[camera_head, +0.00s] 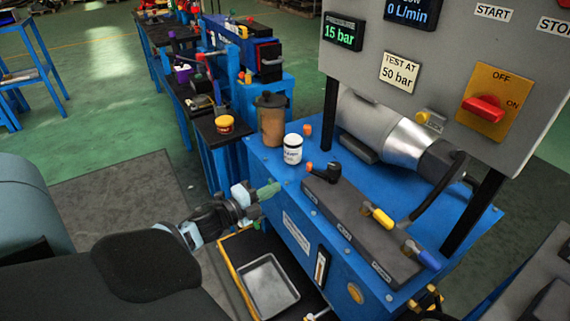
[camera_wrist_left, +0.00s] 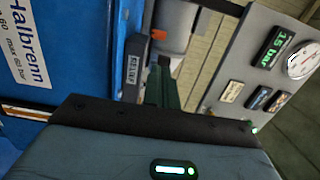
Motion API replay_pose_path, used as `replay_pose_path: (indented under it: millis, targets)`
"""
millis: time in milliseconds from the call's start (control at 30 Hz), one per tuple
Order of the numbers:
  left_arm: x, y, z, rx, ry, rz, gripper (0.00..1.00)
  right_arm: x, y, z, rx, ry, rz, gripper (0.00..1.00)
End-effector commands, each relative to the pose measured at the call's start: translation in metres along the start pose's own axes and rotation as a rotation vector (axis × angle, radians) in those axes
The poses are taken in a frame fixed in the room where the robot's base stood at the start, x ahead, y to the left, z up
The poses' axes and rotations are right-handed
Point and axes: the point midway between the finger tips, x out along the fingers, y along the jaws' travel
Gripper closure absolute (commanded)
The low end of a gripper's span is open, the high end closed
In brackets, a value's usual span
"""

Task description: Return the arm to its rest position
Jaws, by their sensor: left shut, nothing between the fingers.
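My left arm comes in from the left in the head view. Its gripper (camera_head: 266,191) has green fingertips and is shut and empty. It hangs beside the front left edge of the blue bench (camera_head: 290,190). I cannot tell whether it touches the bench. In the left wrist view the dark green fingers (camera_wrist_left: 162,86) show past the gripper body, with blue panels on the left. My right gripper does not show.
On the bench stand a white jar (camera_head: 292,149), a brown canister (camera_head: 271,121) and a dark block with levers (camera_head: 360,225). Behind is a control panel (camera_head: 450,75). A metal tray (camera_head: 268,285) sits low below my gripper. Green floor (camera_head: 95,110) is open at the left.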

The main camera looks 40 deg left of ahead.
Motion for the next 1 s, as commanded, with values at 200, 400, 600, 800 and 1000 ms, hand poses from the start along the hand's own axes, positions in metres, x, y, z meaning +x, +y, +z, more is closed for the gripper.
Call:
replay_pose_path:
  millis: [200, 400, 600, 800, 1000]
  targets:
    - [-0.018, 0.001, 0.003, 0.000, 0.000, 0.001, 1.00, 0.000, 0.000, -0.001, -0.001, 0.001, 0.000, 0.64]
    - [-0.021, 0.000, 0.004, 0.001, 0.000, -0.001, 1.00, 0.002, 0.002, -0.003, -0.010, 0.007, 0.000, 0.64]
    - [-0.021, 0.000, 0.004, 0.000, 0.000, 0.000, 1.00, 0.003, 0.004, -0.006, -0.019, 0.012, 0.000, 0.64]
    - [-0.027, 0.010, -0.004, -0.036, -0.005, 0.018, 1.00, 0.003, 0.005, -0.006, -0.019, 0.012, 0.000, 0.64]
    - [-0.076, 0.076, -0.053, -0.304, -0.070, 0.156, 1.00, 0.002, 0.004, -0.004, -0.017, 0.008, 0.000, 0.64]
